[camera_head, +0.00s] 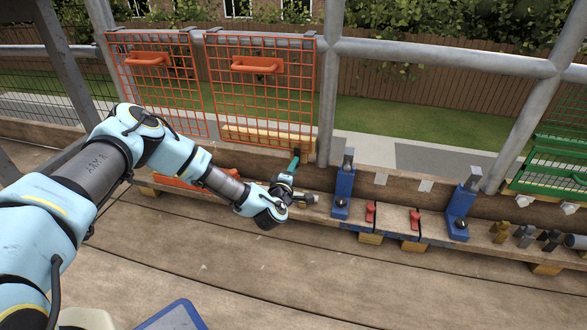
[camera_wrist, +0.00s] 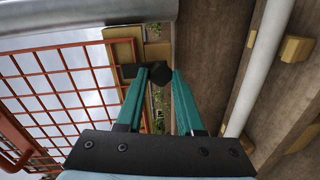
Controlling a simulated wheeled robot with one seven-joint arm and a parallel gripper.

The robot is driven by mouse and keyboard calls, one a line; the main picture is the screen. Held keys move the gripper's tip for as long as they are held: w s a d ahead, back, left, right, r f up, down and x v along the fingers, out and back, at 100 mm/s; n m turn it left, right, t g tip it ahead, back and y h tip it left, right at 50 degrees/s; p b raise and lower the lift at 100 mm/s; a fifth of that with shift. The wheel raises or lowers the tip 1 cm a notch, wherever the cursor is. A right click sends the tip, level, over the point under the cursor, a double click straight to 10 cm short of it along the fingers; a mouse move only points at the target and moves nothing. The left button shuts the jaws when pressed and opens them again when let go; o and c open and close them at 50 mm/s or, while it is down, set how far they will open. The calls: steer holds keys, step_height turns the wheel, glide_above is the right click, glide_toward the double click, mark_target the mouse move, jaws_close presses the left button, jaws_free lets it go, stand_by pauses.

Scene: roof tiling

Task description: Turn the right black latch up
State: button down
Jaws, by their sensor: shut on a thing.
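The right black latch (camera_wrist: 160,76) shows in the wrist view as a dark bar with a rounded block, beside the orange mesh panel (camera_wrist: 55,85). My gripper (camera_wrist: 159,73) has its teal fingertips on either side of the rounded block and is shut on it. In the head view my gripper (camera_head: 296,158) reaches up to the lower right corner of the right orange mesh panel (camera_head: 262,85). The latch is small there and partly hidden by the fingers, so its exact angle is hard to tell.
A left orange mesh panel (camera_head: 158,85) hangs beside the right one on the grey scaffold rail (camera_head: 430,55). Blue clamps (camera_head: 343,190) and red-handled pieces (camera_head: 415,218) sit on the plank to the right. A green rack (camera_head: 550,178) stands at far right.

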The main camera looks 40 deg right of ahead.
steer(key=c, duration=0.5)
jaws_free()
steer(key=shift+c, duration=0.2)
steer(key=p+v, duration=0.3)
steer(key=v, duration=0.8)
steer(key=shift+p, duration=0.35)
steer(key=shift+w, duration=0.15)
